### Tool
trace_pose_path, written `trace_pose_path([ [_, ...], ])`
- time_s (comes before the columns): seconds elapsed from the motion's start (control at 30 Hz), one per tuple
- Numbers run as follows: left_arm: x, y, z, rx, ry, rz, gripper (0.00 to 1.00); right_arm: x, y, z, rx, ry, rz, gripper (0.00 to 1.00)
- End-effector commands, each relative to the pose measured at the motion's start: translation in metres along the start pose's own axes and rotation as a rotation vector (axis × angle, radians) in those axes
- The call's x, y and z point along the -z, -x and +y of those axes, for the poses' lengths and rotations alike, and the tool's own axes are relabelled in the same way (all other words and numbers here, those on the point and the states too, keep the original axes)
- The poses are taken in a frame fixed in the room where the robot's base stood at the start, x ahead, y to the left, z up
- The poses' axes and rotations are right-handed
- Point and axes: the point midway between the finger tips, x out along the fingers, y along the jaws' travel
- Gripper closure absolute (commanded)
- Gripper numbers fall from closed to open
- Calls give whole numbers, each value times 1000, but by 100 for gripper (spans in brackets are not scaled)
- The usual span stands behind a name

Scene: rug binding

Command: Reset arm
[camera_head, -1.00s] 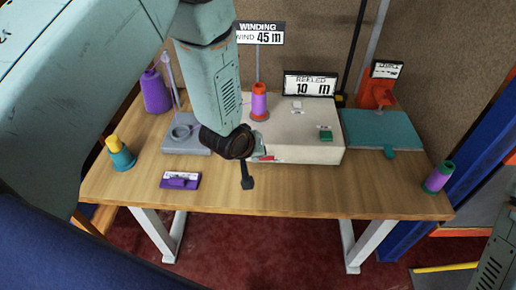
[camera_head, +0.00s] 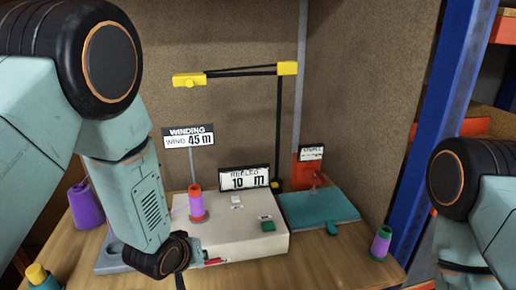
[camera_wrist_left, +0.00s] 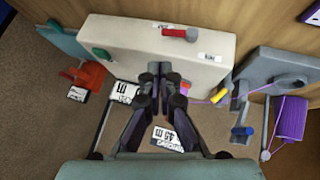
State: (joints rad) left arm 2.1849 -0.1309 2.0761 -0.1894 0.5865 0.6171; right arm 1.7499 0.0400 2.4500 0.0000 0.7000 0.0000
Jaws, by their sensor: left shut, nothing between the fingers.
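My left arm comes in from the left in the head view and hangs in front of the white winding machine (camera_head: 240,240). Its gripper is mostly hidden there behind the wrist and the lower picture edge. In the left wrist view my left gripper (camera_wrist_left: 161,72) has its dark fingers together with nothing between them, over the white machine (camera_wrist_left: 130,43), which appears upside down. A red lever (camera_wrist_left: 178,33) shows on the machine. My right arm shows at the right edge of the head view, but its gripper is out of frame.
A purple and orange spool (camera_head: 197,205) stands on the machine. A teal board (camera_head: 318,208) and a purple-green spool (camera_head: 381,243) are at the right. A purple cone (camera_head: 85,207) and a yellow-topped teal spool (camera_head: 40,276) are at the left. A yellow-ended black arm (camera_head: 240,73) rises behind.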

Motion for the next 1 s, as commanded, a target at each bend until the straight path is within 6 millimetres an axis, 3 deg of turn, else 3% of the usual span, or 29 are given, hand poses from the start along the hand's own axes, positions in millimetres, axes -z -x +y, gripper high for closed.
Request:
trace_pose_path([
  [0.07, -17, 6, -12, 22, -99, -19, 100, 0, -1, 0, 0, 0, 0, 60],
  [0.3, -162, -6, -91, 118, -279, -238, 100, 0, -49, 0, 0, 0, 0, 60],
  [0.5, -281, 0, -146, 174, -304, -449, 100, 0, -90, 1, 0, 0, 0, 60],
  [0.6, -329, 7, -166, 200, -276, -539, 100, 0, -108, 1, 0, 0, 0, 60],
  [0.7, -362, 10, -178, 215, -251, -601, 100, 0, -120, 1, 0, 0, 0, 60],
  [0.8, -378, 10, -184, 221, -240, -631, 100, 0, -127, 1, 0, 0, 0, 60],
  [1.0, -385, 12, -186, 224, -236, -646, 100, 0, -128, 1, 0, 0, 0, 60],
])
